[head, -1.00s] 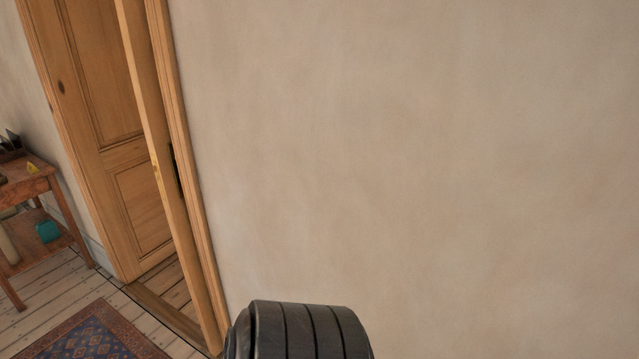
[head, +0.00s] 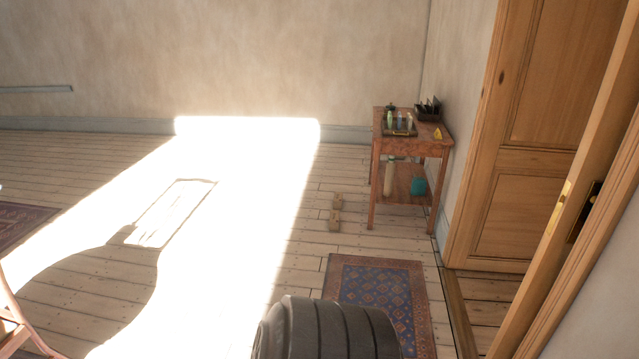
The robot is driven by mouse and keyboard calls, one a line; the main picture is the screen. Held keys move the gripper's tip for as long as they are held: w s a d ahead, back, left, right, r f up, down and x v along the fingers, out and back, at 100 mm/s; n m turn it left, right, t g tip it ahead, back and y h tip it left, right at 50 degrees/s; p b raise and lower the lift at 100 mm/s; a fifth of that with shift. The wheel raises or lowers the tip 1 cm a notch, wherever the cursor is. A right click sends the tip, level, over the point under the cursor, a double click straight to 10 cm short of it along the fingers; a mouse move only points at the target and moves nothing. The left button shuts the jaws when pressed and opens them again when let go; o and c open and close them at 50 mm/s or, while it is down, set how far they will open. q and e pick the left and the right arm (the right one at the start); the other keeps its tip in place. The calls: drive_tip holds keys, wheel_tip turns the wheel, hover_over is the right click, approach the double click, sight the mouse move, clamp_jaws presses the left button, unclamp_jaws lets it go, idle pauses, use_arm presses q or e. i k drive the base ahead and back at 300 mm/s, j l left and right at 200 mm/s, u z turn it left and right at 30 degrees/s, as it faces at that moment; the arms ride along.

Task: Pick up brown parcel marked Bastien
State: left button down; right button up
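I see no parcel that I can make out as the brown one marked Bastien. Two small brown blocks (head: 336,213) lie on the floor left of the side table; they are too small to identify. Neither of my grippers is in view. Only a dark ribbed part of my own body shows at the bottom of the head view.
A wooden side table (head: 412,147) with small bottles and a dark box stands in the far corner. A wooden door (head: 545,130) is at the right, with a patterned rug (head: 380,290) before it. Sunlit floor (head: 235,230) lies open at the left. Part of a chair (head: 14,325) shows lower left.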

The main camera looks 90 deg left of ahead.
sight(337, 198)
drive_tip(key=j+u, duration=0.45)
drive_tip(key=i+j+u, duration=0.1)
drive_tip(key=u, duration=0.35)
drive_tip(key=i+j+u, duration=0.15)
drive_tip(key=j+u, duration=0.25)
drive_tip(key=i+j+u, duration=0.15)
drive_tip(key=u, duration=0.3)
drive_tip(key=i+j+u, duration=0.25)
drive_tip(key=u, duration=0.2)
drive_tip(key=i+j+u, duration=0.15)
drive_tip(key=i, duration=0.35)
drive_tip(key=i+j+u, duration=0.1)
drive_tip(key=i+j, duration=0.25)
drive_tip(key=i, duration=0.2)
drive_tip(key=i+j+u, duration=0.15)
drive_tip(key=i, duration=0.35)
drive_tip(key=i+j, duration=0.25)
drive_tip(key=i, duration=0.2)
drive_tip(key=i+j, duration=0.2)
drive_tip(key=i, duration=0.2)
